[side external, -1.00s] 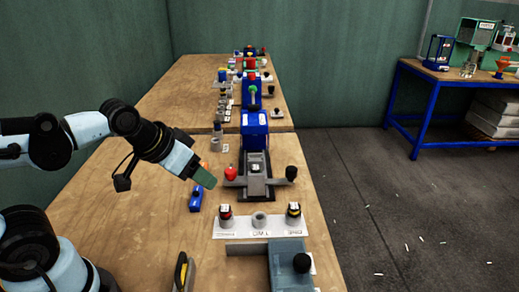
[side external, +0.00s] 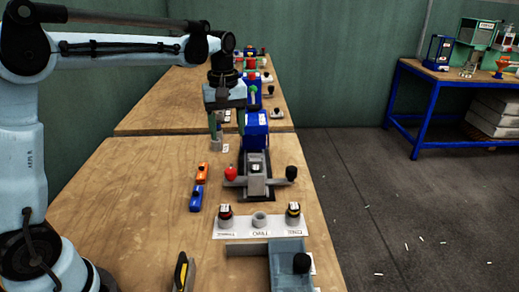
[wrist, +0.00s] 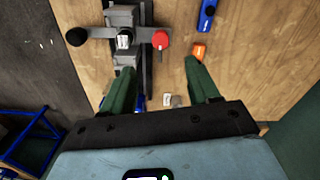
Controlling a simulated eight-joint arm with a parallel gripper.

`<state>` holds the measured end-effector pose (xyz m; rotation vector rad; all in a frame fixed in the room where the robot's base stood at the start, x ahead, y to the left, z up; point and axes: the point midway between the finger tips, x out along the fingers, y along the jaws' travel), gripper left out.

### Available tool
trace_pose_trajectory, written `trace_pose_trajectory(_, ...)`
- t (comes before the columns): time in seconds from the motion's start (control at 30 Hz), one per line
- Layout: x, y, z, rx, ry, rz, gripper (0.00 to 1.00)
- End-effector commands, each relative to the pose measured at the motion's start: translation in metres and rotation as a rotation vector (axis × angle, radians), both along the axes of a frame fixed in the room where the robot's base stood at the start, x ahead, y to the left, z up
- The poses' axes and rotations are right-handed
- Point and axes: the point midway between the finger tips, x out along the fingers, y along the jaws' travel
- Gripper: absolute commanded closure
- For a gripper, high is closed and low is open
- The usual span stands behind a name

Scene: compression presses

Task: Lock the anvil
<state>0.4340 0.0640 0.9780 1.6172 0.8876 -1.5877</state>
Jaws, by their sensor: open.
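The blue press (side external: 255,130) stands on the near bench, with a grey slide and anvil block (side external: 257,172) in front. A crossbar there has a red knob (side external: 231,173) on the left and a black knob (side external: 291,173) on the right. The wrist view shows the red knob (wrist: 160,39), black knob (wrist: 76,37) and anvil block (wrist: 124,40). My gripper (side external: 226,128) points down beside the press head, behind the red knob and above the bench. In the wrist view my gripper (wrist: 159,67) is open and empty; its left finger overlaps the press.
An orange block (side external: 203,172) and a blue block (side external: 197,198) lie left of the press. A white labelled strip (side external: 240,234) with knobbed parts lies in front. The bench's left side is mostly free.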

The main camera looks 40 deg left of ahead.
Motion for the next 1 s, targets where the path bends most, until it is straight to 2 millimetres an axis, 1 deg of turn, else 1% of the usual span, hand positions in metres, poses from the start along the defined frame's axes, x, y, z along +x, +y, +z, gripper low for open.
trace_pose_trajectory(0.17, 0.004, 0.003, -0.006, -0.003, 0.019, 0.033, 0.4)
trace_pose_trajectory(0.27, 0.004, 0.003, -0.014, -0.003, 0.019, 0.033, 0.4)
trace_pose_trajectory(0.37, 0.004, 0.003, -0.028, -0.003, 0.018, 0.032, 0.4)
trace_pose_trajectory(0.7, 0.004, 0.003, -0.088, -0.003, 0.017, 0.031, 0.4)
trace_pose_trajectory(0.9, 0.004, 0.003, -0.113, -0.002, 0.016, 0.031, 0.4)
trace_pose_trajectory(1.0, 0.004, 0.002, -0.12, -0.002, 0.016, 0.03, 0.4)
